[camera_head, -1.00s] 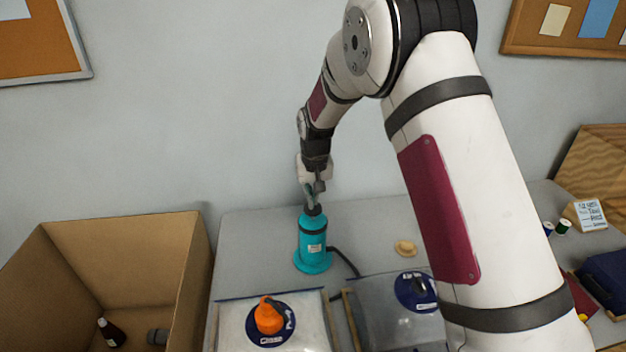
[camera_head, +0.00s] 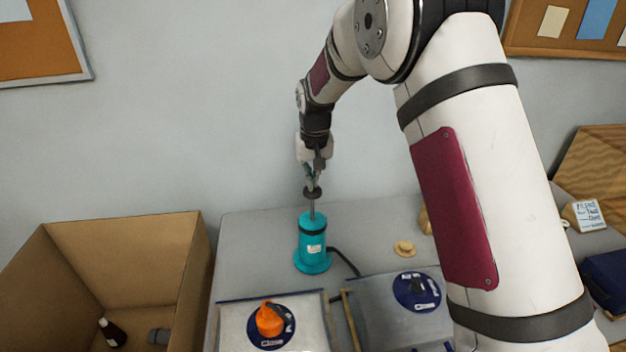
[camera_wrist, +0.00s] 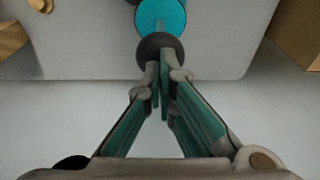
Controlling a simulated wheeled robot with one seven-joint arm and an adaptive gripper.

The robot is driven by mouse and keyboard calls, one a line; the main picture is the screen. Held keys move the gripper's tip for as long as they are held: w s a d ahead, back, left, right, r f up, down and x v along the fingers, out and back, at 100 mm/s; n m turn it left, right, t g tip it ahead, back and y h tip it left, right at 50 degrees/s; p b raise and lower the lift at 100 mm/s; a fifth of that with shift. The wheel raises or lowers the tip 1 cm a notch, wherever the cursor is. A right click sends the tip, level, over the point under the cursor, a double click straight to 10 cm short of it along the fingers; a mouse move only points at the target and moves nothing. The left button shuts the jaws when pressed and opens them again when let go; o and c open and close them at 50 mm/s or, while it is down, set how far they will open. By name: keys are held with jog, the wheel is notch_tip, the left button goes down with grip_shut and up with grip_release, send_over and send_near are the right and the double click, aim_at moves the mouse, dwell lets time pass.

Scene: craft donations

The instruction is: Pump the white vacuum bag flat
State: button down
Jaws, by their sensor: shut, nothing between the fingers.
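A teal hand pump (camera_head: 312,240) stands upright on the table. Its rod is up, with a black handle (camera_head: 313,193) on top. My gripper (camera_head: 313,184) is shut right at this handle; in the wrist view the handle (camera_wrist: 160,46) lies just beyond the fingertips. I cannot tell whether they touch. The white vacuum bag (camera_head: 235,325) lies at the front left of the table. An orange nozzle (camera_head: 269,320) sits on its blue valve disc (camera_head: 285,341). The bag's front part is cut off by the picture edge.
A grey bag (camera_head: 375,310) with a blue valve disc (camera_head: 417,291) lies to the right. A black hose (camera_head: 345,262) runs from the pump towards the bags. An open cardboard box (camera_head: 125,235) stands left. A small tan disc (camera_head: 404,248) lies right of the pump.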

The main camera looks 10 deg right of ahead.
jog(key=shift+r, duration=2.05)
jog(key=shift+f+b, duration=1.25)
jog(key=shift+f, duration=4.5)
jog(key=shift+r+p, duration=0.85)
jog(key=shift+r, duration=4.9)
jog(key=shift+f+b, duration=1.4)
jog(key=shift+f, duration=4.3)
jog(key=shift+r+p, duration=1.05)
jog(key=shift+r, duration=4.65)
